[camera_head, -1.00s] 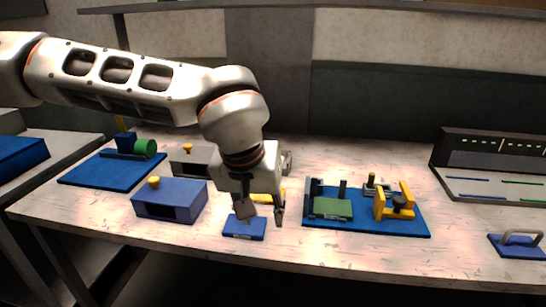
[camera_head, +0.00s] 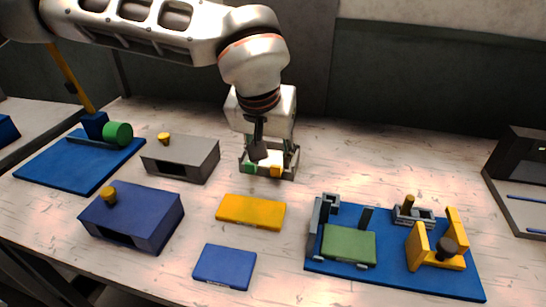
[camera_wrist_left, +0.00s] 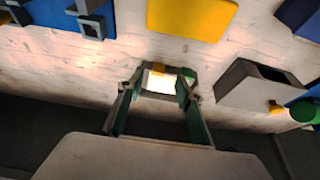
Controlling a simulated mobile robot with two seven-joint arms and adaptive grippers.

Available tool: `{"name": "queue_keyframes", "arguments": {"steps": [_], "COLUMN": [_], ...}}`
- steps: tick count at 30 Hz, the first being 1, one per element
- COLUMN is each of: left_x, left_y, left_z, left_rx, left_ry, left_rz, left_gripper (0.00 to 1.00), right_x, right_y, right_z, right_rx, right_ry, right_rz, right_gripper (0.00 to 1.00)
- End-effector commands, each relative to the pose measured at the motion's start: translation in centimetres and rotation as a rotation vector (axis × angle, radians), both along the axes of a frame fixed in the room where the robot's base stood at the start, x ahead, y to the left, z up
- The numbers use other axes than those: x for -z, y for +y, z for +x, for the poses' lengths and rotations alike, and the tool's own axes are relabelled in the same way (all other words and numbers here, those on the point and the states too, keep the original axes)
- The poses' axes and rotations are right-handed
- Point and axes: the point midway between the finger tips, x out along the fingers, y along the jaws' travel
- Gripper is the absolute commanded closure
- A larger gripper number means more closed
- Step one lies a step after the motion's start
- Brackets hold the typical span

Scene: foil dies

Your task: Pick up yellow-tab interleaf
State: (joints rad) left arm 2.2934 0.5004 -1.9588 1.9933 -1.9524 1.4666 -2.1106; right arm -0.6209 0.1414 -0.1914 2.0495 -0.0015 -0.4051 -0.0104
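The yellow-tab interleaf shows as a yellow tab (camera_head: 275,171) at the front edge of a small grey tray (camera_head: 291,172). A green tab (camera_head: 249,168) sits to its left, and pale sheet shows behind the tabs. In the left wrist view the yellow tab (camera_wrist_left: 159,69) and green tab (camera_wrist_left: 188,72) edge a bright white sheet (camera_wrist_left: 160,84). My left gripper (camera_head: 273,155) is over the tray, pointing down. In the wrist view its two fingers (camera_wrist_left: 160,92) are apart on either side of the sheet, with nothing clamped. Contact with the tray cannot be told. My right gripper is not in view.
A yellow block (camera_head: 250,211) and a blue block (camera_head: 224,266) lie in front of the tray. A grey box (camera_head: 180,158) and a blue box (camera_head: 131,217) stand left. A blue board (camera_head: 400,280) with fixtures is at right. Bare table lies right of the tray.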

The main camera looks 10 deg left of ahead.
Motion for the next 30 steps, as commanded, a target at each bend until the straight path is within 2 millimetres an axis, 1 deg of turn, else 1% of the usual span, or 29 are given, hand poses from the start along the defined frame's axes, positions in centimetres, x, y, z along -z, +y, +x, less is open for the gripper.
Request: {"name": "queue_keyframes", "arguments": {"steps": [1, 5, 7, 12, 15, 22, 23, 24, 26, 27, 30], "left_x": [0.8, 1.5, 2.1, 4.5, 5.5, 5.4, 5.4, 5.4, 5.4, 5.4, 5.4], "left_y": [0.0, 0.0, -0.1, -0.2, -0.1, -0.2, -0.2, -0.2, -0.2, -0.2, -0.2], "left_z": [0.2, 0.6, 1.0, 2.2, 2.6, 2.8, 2.8, 2.8, 2.7, 2.7, 2.7], "left_rx": [0.000, -0.001, 0.000, -0.002, 0.000, 0.000, 0.000, 0.000, 0.000, 0.000, 0.000], "left_ry": [0.005, 0.004, 0.004, 0.008, 0.005, 0.000, 0.000, 0.000, 0.001, 0.001, 0.001], "left_rz": [0.001, 0.000, 0.000, 0.000, 0.000, -0.001, -0.001, -0.001, 0.000, 0.000, 0.000], "left_gripper": [0.64, 0.64, 0.64, 0.64, 0.64, 0.64, 0.67, 0.77, 0.92, 0.95, 0.95], "right_x": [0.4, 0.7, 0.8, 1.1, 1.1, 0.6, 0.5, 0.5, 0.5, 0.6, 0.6], "right_y": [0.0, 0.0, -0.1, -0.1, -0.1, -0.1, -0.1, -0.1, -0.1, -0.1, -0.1], "right_z": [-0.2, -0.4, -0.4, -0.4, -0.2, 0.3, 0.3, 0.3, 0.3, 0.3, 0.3], "right_rx": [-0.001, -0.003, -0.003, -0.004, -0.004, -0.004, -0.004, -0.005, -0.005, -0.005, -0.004], "right_ry": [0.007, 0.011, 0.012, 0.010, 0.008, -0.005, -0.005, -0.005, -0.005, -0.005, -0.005], "right_rz": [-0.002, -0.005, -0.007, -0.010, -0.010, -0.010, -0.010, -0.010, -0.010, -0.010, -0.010], "right_gripper": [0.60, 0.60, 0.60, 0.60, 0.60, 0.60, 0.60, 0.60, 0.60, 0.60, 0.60]}}
